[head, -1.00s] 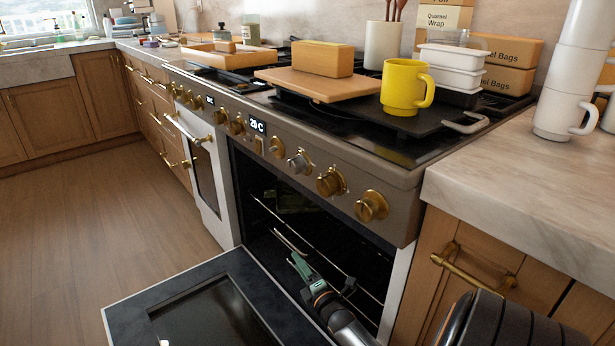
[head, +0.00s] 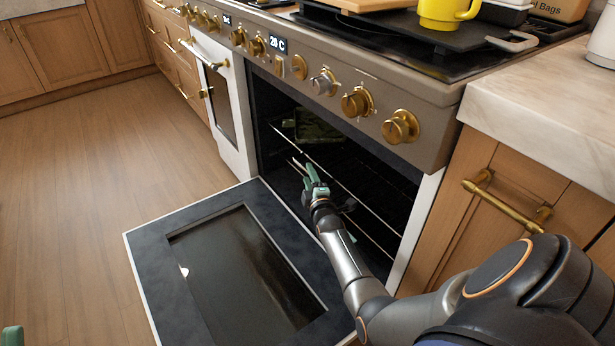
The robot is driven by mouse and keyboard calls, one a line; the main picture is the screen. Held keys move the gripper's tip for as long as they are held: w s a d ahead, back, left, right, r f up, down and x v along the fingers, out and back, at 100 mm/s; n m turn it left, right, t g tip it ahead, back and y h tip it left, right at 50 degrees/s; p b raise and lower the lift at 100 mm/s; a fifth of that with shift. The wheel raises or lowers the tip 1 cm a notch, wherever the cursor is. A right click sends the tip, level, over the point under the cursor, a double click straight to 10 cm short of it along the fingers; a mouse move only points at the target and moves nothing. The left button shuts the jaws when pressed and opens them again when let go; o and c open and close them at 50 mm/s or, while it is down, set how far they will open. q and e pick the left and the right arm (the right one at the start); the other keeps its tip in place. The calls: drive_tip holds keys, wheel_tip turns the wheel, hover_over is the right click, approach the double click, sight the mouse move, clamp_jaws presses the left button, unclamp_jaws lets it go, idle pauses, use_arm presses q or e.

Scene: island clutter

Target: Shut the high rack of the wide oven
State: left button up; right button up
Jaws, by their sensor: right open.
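The wide oven (head: 440,118) stands with its dark door (head: 160,250) folded down, its cavity open. The high rack (head: 345,187) shows as thin metal rails inside the upper cavity; much of it is dark, and I cannot tell how far out it sits. My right gripper (head: 309,170), with green fingers, is open at the rack's front rails, left of the cavity's middle. I cannot tell whether it touches them. A green piece at the bottom left corner looks like part of my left gripper (head: 12,336); its jaws are cut off.
A dark greenish item (head: 308,126) lies deep inside the oven. A yellow mug (head: 445,12) stands on the cooktop above. Gold knobs (head: 357,102) line the front panel. A cabinet handle (head: 503,205) juts out at right. The wooden floor (head: 80,180) at left is clear.

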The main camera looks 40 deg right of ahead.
drive_tip(key=shift+b+x, duration=0.6)
drive_tip(key=shift+x, duration=0.85)
clamp_jaws()
drive_tip(key=shift+s, duration=0.1)
